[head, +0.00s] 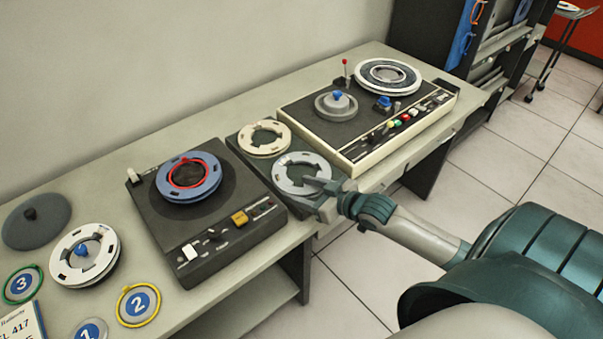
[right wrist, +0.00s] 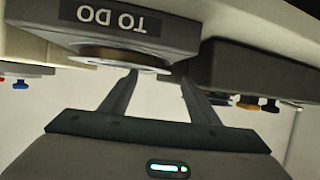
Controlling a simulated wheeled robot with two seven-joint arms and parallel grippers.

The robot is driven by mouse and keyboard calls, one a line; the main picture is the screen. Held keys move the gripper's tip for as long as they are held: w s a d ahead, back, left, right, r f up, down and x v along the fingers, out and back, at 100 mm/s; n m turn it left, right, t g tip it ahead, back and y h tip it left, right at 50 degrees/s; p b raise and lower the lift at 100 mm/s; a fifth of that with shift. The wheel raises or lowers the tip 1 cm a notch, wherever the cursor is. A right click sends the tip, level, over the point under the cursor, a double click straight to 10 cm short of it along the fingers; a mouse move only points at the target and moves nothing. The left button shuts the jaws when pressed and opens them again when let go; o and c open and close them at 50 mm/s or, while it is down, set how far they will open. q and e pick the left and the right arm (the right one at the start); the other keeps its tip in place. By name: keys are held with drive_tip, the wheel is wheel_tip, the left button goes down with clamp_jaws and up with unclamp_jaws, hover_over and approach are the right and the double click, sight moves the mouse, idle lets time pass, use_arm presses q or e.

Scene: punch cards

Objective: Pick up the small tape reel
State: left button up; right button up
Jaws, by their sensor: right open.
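A pale grey-white tape reel (head: 288,178) lies flat on the front part of a dark tray (head: 241,138) between the two decks. A cream reel (head: 252,143) of similar size lies behind it on the same tray. My right gripper (head: 319,184) is open at the right front edge of the grey-white reel. In the right wrist view, which is upside down, the reel's edge (right wrist: 105,54) shows along the tray's "TO DO" face (right wrist: 172,36). The open fingers (right wrist: 159,75) point at it; I cannot tell whether they touch it. My left gripper is not in view.
A deck with a blue reel (head: 205,190) and red ring stands left of the tray. A larger deck with knobs (head: 365,110) and a big white reel (head: 361,78) stands right. A white reel (head: 68,269) and numbered discs lie at the desk's left. Open floor is at right.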

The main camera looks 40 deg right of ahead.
sight(285, 184)
drive_tip(key=shift+p+x, duration=0.35)
drive_tip(key=shift+x, duration=1.95)
clamp_jaws()
drive_tip(key=shift+r, duration=0.15)
drive_tip(key=shift+r, duration=0.5)
drive_tip(key=r, duration=0.1)
drive_tip(key=r+b, duration=0.1)
drive_tip(key=r, duration=0.1)
drive_tip(key=shift+s, duration=0.3)
drive_tip(key=r+b+v, duration=0.2)
drive_tip(key=v, duration=1)
drive_tip(key=shift+a+r, duration=0.15)
drive_tip(key=shift+a, duration=0.15)
